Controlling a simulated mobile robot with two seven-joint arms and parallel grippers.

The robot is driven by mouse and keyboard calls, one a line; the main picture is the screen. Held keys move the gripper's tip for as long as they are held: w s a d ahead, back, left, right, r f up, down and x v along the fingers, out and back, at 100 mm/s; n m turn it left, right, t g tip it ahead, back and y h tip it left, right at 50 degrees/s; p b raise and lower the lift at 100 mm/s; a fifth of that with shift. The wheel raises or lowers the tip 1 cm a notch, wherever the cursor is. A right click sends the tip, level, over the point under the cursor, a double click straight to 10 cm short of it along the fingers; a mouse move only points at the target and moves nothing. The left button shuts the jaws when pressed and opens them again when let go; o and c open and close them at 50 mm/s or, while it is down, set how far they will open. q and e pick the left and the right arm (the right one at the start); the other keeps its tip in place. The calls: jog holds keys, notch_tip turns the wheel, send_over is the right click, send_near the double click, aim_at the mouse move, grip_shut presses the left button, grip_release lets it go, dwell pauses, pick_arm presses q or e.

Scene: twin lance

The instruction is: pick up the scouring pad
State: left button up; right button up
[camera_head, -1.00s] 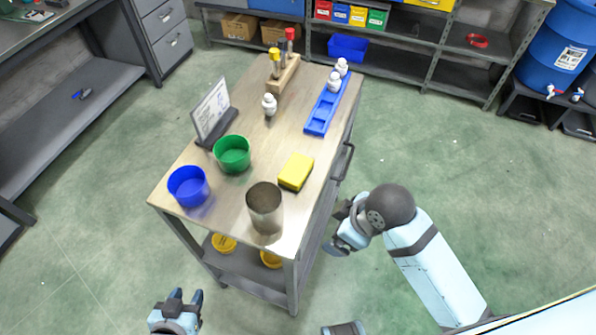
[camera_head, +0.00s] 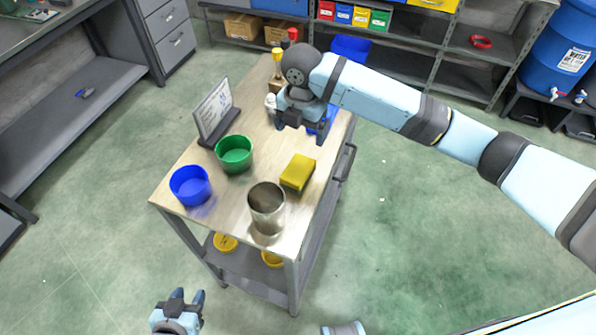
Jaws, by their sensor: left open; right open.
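The scouring pad (camera_head: 298,172) is a yellow block lying on the cart's top (camera_head: 222,205), right of the green bowl and behind the metal cup. My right gripper (camera_head: 300,135) is open above the cart top, beyond the pad, with its fingers pointing down toward the near side. It is apart from the pad and holds nothing that I can see. My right arm hides most of the blue tray and part of the wooden block. My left gripper (camera_head: 186,296) is open and empty, low at the bottom of the view, in front of the cart.
A green bowl (camera_head: 234,154), a blue bowl (camera_head: 190,186) and a metal cup (camera_head: 267,208) stand near the pad. A sign (camera_head: 214,108) stands at the left edge. A white bottle (camera_head: 270,103) is beside my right gripper. The floor right of the cart is clear.

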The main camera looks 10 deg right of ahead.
aim_at(302, 163)
notch_tip(302, 163, down, 14)
jog(key=shift+d+r+p, duration=0.1)
jog(key=shift+r+p, duration=0.05)
jog(key=shift+p, duration=0.2)
jog(key=c, duration=1)
